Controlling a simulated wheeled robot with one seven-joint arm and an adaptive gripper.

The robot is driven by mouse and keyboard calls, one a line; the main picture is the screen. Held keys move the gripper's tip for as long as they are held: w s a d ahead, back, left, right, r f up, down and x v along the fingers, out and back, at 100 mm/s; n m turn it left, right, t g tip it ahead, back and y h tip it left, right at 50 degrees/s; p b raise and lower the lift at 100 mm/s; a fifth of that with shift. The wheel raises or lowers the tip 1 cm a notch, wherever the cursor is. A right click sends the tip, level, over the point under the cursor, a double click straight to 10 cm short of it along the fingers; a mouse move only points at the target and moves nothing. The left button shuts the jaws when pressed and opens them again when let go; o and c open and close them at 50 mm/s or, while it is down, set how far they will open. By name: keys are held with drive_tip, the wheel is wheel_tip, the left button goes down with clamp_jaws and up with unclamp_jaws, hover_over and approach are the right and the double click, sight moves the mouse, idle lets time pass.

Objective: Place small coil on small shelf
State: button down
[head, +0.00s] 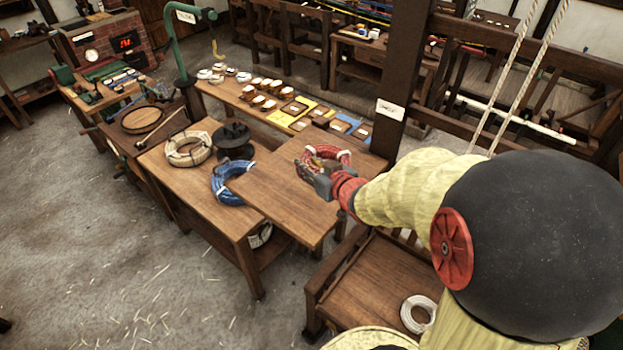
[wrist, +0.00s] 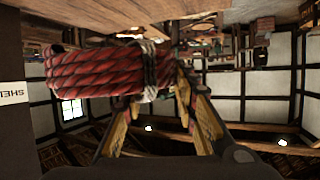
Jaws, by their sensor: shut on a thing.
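A red rope coil (head: 328,152) with pale ties is held at the end of my arm. My gripper (head: 314,172) is shut on its near side. In the wrist view the red coil (wrist: 105,72) fills the upper left, with a white binding next to the fingers of my gripper (wrist: 158,88). A flat wooden shelf board (head: 275,195) lies beneath the gripper and coil in the head view. I cannot tell whether the coil touches it. A white label with partly cut-off lettering (wrist: 12,93) shows at the left of the wrist view.
A blue coil (head: 228,186), a cream coil (head: 188,149) and a black reel (head: 233,138) are on the bench left of the board. A dark post (head: 400,75) stands behind my gripper. A white coil (head: 418,313) lies on a lower wooden surface at right.

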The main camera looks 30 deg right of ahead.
drive_tip(key=shift+f+b, duration=0.5)
drive_tip(key=shift+f, duration=0.3)
drive_tip(key=w+d+f, duration=0.1)
drive_tip(key=w+f, duration=0.2)
drive_tip(key=w, duration=0.1)
drive_tip(key=w+d+f, duration=0.1)
drive_tip(key=w+f, duration=0.2)
drive_tip(key=w, duration=0.1)
drive_tip(key=w+d+f, duration=0.1)
drive_tip(key=w+f, duration=0.2)
drive_tip(key=w, duration=0.2)
drive_tip(key=shift+d+f, duration=0.1)
drive_tip(key=shift+d, duration=0.2)
drive_tip(key=shift+w+d+f+p, duration=0.1)
drive_tip(key=shift+f+p, duration=0.05)
drive_tip(key=shift+f, duration=0.8)
drive_tip(key=shift+w+f+p, duration=0.1)
drive_tip(key=shift+f+p, duration=0.05)
drive_tip(key=shift+f, duration=0.75)
drive_tip(key=shift+f, duration=0.2)
drive_tip(key=c, duration=1.4)
unclamp_jaws()
